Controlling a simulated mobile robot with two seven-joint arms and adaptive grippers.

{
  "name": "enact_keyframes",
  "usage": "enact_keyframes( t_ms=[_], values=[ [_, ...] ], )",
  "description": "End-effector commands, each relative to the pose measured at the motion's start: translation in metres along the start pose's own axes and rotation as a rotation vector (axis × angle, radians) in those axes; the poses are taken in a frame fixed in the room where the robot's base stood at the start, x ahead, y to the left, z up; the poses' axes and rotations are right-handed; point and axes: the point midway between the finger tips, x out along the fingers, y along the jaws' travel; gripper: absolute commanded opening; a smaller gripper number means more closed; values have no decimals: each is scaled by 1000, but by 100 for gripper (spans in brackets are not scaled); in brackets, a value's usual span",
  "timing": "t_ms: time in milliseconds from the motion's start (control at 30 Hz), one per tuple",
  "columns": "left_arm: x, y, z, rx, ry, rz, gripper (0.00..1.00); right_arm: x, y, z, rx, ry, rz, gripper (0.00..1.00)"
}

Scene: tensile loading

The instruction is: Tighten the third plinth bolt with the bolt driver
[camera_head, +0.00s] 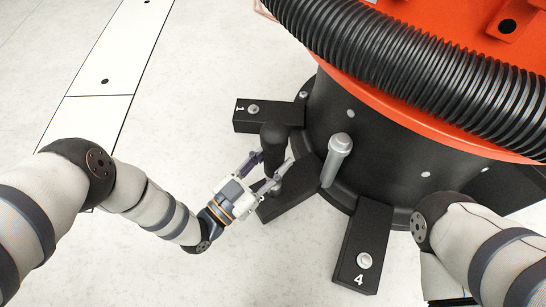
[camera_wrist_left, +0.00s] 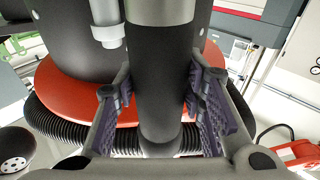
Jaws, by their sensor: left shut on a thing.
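My left gripper (camera_head: 272,170) is shut on the bolt driver (camera_head: 274,140), a thick black cylinder held roughly upright. The driver fills the middle of the left wrist view (camera_wrist_left: 158,75), with the purple finger pads of the gripper (camera_wrist_left: 160,100) on both sides. Below the driver a black plinth foot (camera_head: 288,202) sticks out; its number and bolt are hidden. I cannot tell whether the driver touches a bolt. A tall grey bolt-like cylinder (camera_head: 338,158) with a wider head stands right of the driver, apart from it. My right gripper is out of view.
The round black plinth (camera_head: 385,140) carries a red body (camera_head: 450,50) with a black ribbed hose (camera_head: 400,50). Feet marked 1 (camera_head: 280,118) and 4 (camera_head: 372,228) each bear a low grey bolt. My right arm is beside the plinth. Pale floor (camera_head: 190,110) at left is clear.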

Motion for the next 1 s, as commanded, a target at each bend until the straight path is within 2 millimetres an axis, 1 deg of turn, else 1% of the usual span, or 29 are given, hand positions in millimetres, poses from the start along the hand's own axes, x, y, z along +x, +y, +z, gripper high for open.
enact_keyframes(
  t_ms=[1000],
  values=[
    [-1, 0, 6, 0, -5, 0, 0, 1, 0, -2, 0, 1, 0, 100]
  ],
)
